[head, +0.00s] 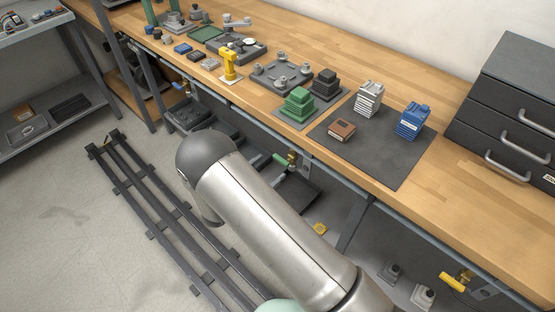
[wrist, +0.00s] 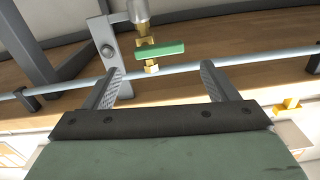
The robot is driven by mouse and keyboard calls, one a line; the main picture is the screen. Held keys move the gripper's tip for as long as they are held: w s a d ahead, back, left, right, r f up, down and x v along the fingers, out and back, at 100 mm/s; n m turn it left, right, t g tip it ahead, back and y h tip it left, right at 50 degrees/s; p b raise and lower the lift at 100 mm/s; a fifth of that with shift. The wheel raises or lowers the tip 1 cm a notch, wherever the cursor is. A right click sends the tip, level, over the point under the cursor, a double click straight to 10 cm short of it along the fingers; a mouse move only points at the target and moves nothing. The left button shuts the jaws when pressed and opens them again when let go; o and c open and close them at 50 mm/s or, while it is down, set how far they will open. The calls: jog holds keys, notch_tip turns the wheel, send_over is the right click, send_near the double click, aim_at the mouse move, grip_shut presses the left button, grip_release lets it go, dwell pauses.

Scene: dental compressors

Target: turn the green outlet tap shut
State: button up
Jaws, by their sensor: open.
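The green outlet tap shows in the wrist view as a flat green handle (wrist: 160,50) on a brass body, below the end of a grey cylindrical fitting (wrist: 138,12). The handle lies nearly level in that picture, crosswise to the brass body. In the head view the green handle (head: 281,158) sits under the bench's front edge, just beyond my arm. My gripper (wrist: 160,78) is open and empty. Its two fingers point toward the tap, one to each side of the handle and apart from it. The head view does not clearly show my gripper, with my arm in front.
A pale pipe (wrist: 185,65) runs across behind the fingers. A yellow-handled tap (head: 452,282) is at the lower right and a blue-handled tap (head: 180,87) is farther left. The wooden bench (head: 350,78) carries several parts. Rails (head: 150,200) lie on the floor.

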aim_at(279, 160)
jog(key=x, duration=0.5)
jog(key=c, duration=1)
jog(key=shift+f+n+b, duration=0.2)
jog(key=shift+n+b, duration=0.15)
jog(key=shift+n, duration=0.25)
jog(key=o, duration=1)
